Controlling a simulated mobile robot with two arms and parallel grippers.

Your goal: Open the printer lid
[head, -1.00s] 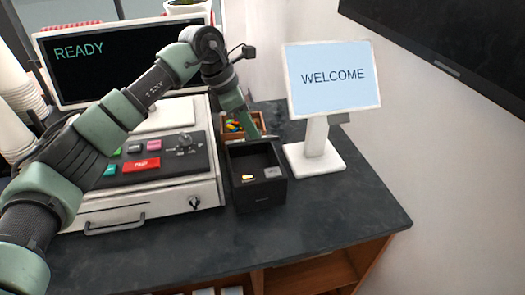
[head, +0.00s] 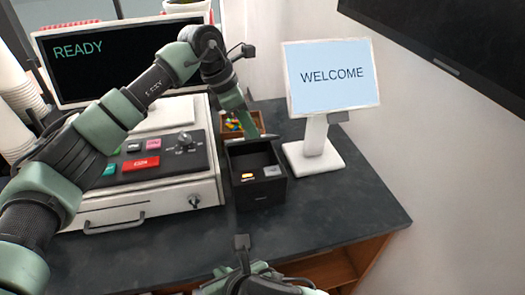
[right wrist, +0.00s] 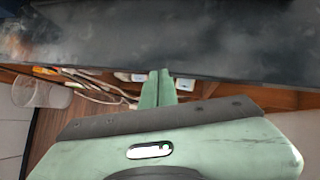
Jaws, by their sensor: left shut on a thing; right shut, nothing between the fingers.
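The printer (head: 262,192) is a small black box on the dark counter, right of the cash register. Its top is open onto a dark hollow, with an orange-lit button and a grey button at its front. My left gripper (head: 250,130) reaches down at the printer's back edge. It is shut on what looks like the raised lid, seen nearly edge-on; the grip itself is mostly hidden. My right gripper (right wrist: 158,88) is shut and empty in front of the counter edge. Part of my right arm shows at the bottom of the head view.
The cash register (head: 150,215) stands left of the printer. A WELCOME display (head: 332,75) stands on the right. A small wooden box (head: 238,124) with colourful pieces is behind the printer. Cup stacks are at the far left. The counter front (head: 340,230) is clear.

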